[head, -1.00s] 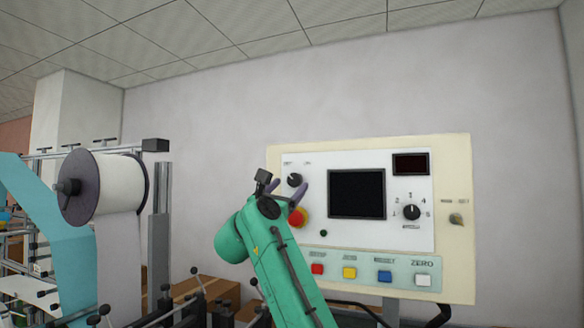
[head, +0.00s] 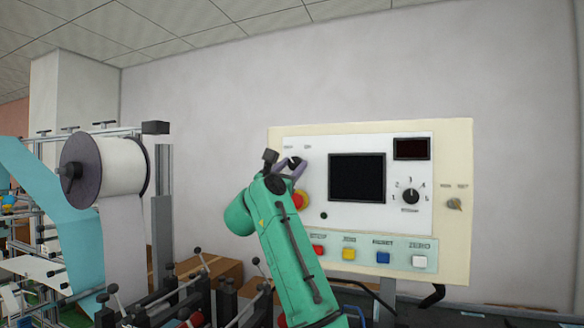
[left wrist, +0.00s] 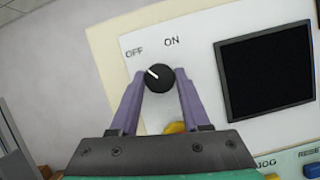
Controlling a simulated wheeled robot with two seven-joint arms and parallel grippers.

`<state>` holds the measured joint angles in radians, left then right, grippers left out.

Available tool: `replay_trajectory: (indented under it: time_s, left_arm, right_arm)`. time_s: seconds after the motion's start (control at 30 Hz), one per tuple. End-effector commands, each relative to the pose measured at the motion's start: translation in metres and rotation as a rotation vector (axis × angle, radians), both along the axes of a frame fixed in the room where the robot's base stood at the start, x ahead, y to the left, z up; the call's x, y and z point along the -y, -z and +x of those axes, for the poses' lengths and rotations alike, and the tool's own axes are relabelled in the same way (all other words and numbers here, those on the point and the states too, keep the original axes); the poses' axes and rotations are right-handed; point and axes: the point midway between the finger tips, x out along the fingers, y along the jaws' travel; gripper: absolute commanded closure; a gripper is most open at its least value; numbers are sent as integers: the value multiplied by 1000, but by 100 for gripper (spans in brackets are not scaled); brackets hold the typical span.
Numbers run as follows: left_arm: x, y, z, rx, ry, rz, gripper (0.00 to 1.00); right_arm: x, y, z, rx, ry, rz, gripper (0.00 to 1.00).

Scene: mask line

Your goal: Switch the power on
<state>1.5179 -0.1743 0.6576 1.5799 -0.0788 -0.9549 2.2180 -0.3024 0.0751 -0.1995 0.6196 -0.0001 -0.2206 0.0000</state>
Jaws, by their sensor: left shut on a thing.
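The control panel (head: 450,150) is a cream board with a white face on the wall side. The round black power knob (left wrist: 158,78) sits at its upper left, under the printed words OFF and ON in the left wrist view. The knob's white mark points up and left, toward OFF. My left gripper (left wrist: 160,74) has its two purple fingers closed on either side of the knob. In the head view my left gripper (head: 288,168) partly covers the knob (head: 294,162).
Close below the knob is a red button with a yellow base (head: 303,199). A dark screen (head: 357,178), a selector knob (head: 411,196) and a row of coloured buttons (head: 349,254) are on the panel. A white roll (head: 122,172) stands at left.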

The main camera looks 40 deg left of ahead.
Motion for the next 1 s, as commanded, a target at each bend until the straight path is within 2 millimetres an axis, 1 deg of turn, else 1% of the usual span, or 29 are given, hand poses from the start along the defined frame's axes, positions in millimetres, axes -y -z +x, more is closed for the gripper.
replay_trajectory:
  time_s: [0.17, 0.37, 0.7, 1.0]
  left_arm:
    - [-1, 2, 0, -26, -1, 72, 100]
    - [-3, 2, -1, -74, -3, 208, 100]
    - [-5, 0, -2, -180, -4, 510, 100]
    - [-6, -3, -2, -275, -4, 779, 100]
  right_arm:
    - [1, 6, 1, 2, -1, -1, 50]
    - [3, 13, 2, 3, -3, -4, 50]
    - [4, 21, 3, 4, -3, -7, 50]
    - [4, 20, 3, 4, -2, -6, 50]
